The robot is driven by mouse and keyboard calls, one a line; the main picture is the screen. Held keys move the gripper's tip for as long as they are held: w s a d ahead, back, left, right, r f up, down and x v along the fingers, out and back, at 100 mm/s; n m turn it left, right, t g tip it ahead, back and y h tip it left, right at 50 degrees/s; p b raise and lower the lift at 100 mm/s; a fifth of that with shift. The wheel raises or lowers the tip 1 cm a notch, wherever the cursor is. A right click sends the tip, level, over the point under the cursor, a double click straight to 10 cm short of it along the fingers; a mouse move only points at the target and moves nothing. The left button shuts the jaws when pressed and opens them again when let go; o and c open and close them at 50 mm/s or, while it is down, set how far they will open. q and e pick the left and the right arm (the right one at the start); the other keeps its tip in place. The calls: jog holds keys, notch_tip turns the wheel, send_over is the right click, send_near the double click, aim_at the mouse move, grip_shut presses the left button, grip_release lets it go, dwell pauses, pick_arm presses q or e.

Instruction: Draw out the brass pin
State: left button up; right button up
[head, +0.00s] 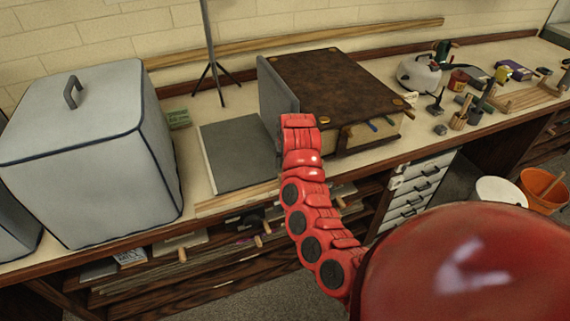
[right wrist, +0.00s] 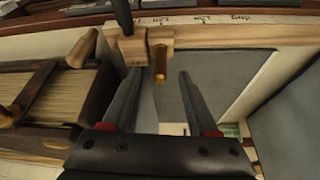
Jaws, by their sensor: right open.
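The brass pin (right wrist: 160,62) shows in the right wrist view as a short, upright brass-coloured cylinder below a small wooden block (right wrist: 160,37). My right gripper (right wrist: 160,76) is open, with one dark finger on each side of the line to the pin. The pin appears around or just beyond the fingertips, and no contact shows. In the head view my red right arm reaches to the front of the brown-covered box (head: 335,80) on the bench. There the arm hides its own gripper fingers, and I cannot make out the pin. My left gripper is in neither view.
A grey upright panel (head: 278,92) stands against the box's left side. A dark grey flat board (head: 235,152) lies left of it. A large grey covered case (head: 90,150) fills the bench's left. A wooden handle (right wrist: 83,48) sticks out left of the fingers.

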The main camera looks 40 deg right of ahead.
jog(key=shift+x, duration=2)
grip_shut()
dwell(0.4)
